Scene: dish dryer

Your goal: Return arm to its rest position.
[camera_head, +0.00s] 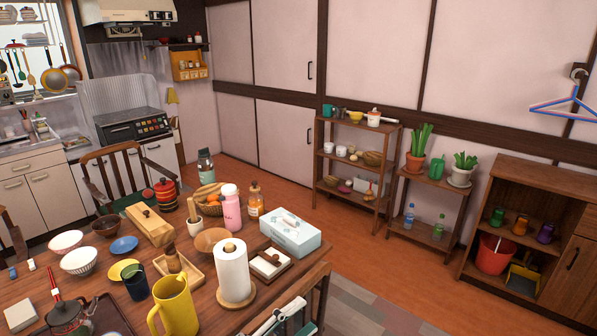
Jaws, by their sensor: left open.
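My right gripper is not in view. The rest position is not marked by anything in view.
The table is crowded: a yellow pitcher (175,307), a paper towel roll (232,270), a tissue box (290,232), a pink bottle (231,208) and several bowls. Shelves (353,158) and a cabinet (572,245) line the wall. Open floor (365,258) lies between.

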